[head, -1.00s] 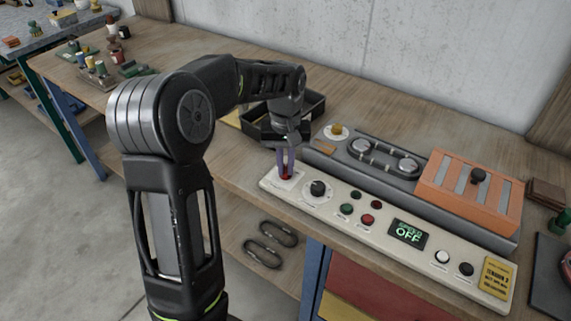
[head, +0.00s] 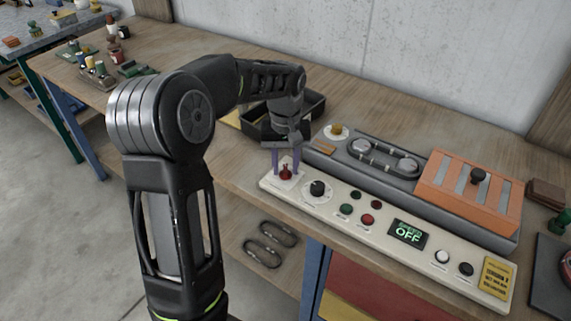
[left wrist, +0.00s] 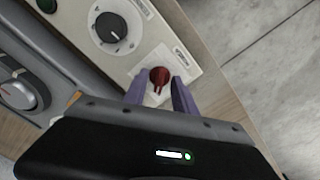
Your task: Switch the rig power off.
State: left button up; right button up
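The rig's cream control panel (head: 375,243) lies along the front of the bench. A red switch (head: 285,172) sits on a white plate at its left end; it also shows in the left wrist view (left wrist: 158,77). My left gripper (head: 286,165) is over this switch with its purple fingers pointing down. In the left wrist view the two fingers (left wrist: 160,95) are apart, one on each side of the switch, with a gap visible. The panel's display (head: 408,233) reads "SPEED OFF". My right gripper is not in view.
A black knob (head: 317,188) is just right of the switch, followed by several coloured buttons. Behind the panel is a grey unit with an orange slatted cover (head: 470,190). A black tray (head: 300,108) stands behind my left gripper. The concrete wall closes the back.

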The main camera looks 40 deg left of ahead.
aim_at(285, 169)
pick_arm(q)
notch_tip(285, 169, up, 8)
jog(key=shift+f, duration=0.1)
dwell(0.4)
dwell(0.5)
